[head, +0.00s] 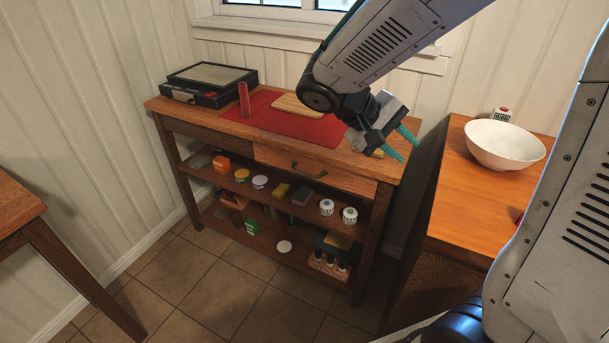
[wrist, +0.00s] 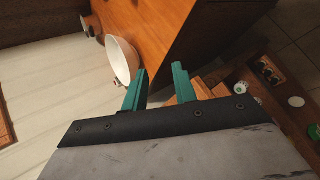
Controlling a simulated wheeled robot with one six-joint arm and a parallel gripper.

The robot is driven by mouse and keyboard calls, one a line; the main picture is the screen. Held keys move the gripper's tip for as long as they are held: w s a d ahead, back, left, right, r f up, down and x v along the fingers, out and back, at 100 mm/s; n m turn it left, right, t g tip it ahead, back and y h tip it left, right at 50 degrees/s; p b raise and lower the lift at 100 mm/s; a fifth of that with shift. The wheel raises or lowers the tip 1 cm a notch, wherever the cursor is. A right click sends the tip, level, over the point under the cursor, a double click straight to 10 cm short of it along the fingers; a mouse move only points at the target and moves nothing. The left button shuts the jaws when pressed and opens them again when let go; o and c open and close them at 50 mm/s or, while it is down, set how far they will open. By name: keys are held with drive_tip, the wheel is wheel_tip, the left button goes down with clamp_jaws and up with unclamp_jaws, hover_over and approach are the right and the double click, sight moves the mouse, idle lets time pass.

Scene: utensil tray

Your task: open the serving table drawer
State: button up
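The wooden serving table (head: 160,105) stands against the wall in the head view. Its drawer (head: 345,181) is on the right half of the front, under the top, and looks shut. A dark curved handle (head: 308,172) is on the drawer front. My gripper (head: 401,145) is above the table's right end, to the right of the handle and apart from it. Its teal fingers are spread with nothing between them. The wrist view also shows the open fingers (wrist: 160,72). The handle cannot be made out in the wrist view.
A red mat (head: 285,122), red cup (head: 244,99), black case (head: 212,84) and wooden board (head: 297,104) are on the table top. Jars and boxes fill the shelves below. A counter (head: 455,190) with a white bowl (head: 503,145) stands close right. Tiled floor (head: 215,285) in front is clear.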

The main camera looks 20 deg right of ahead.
drive_tip(key=w+a+f+n+t+h, duration=0.2)
drive_tip(key=w+f+h, duration=0.3)
drive_tip(key=w, duration=0.5)
drive_tip(key=n+t+y, duration=0.2)
drive_tip(key=n+t, duration=0.5)
drive_tip(key=t, duration=0.6)
approach(305, 175)
drive_tip(key=x, duration=0.3)
drive_tip(key=shift+x, duration=3.8)
drive_tip(key=shift+f, duration=0.1)
clamp_jaws()
drive_tip(key=shift+a, duration=0.15)
